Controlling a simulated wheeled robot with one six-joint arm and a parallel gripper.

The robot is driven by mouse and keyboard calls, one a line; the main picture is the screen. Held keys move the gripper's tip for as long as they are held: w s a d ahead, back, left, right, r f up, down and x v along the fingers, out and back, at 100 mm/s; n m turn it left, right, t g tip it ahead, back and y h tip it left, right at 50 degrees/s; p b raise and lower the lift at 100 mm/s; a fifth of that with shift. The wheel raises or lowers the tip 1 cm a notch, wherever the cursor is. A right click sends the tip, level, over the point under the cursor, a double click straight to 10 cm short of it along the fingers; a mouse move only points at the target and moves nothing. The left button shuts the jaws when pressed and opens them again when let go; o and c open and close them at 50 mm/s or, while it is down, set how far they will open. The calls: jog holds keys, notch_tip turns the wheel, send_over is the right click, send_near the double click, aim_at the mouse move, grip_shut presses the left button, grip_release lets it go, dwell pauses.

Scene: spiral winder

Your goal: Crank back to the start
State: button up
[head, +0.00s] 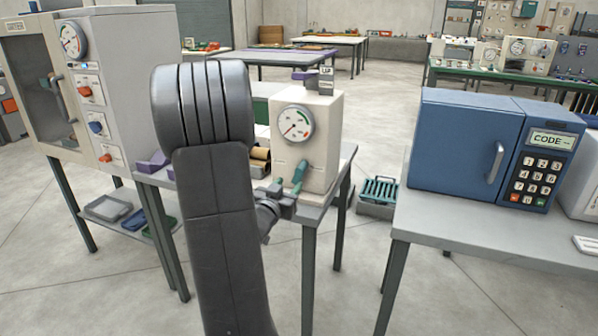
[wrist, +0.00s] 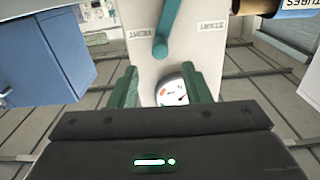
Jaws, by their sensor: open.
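The winder is a cream box (head: 305,120) with a round gauge (head: 296,123), standing on a grey table. Its front also fills the middle of the wrist view (wrist: 190,30), where it appears upside down. A teal crank (wrist: 160,47) sits on this face, its arm running to the top edge of that view. A START label (wrist: 212,26) is right of the crank there; another label (wrist: 131,32) is left. My gripper (head: 287,190) is at the winder's lower front. In the wrist view its green fingers (wrist: 159,72) are apart and empty, with the crank beyond their tips.
Brown tubes (head: 260,155) lie left of the winder. A cream cabinet (head: 125,70) with a gauge stands further left. A blue safe (head: 465,140) with a keypad is on the right table. Open floor lies between the tables, with a grey crate (head: 377,200) on it.

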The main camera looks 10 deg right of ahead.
aim_at(298, 173)
jog(key=x, duration=0.9)
jog(key=shift+w+d, duration=0.15)
grip_shut()
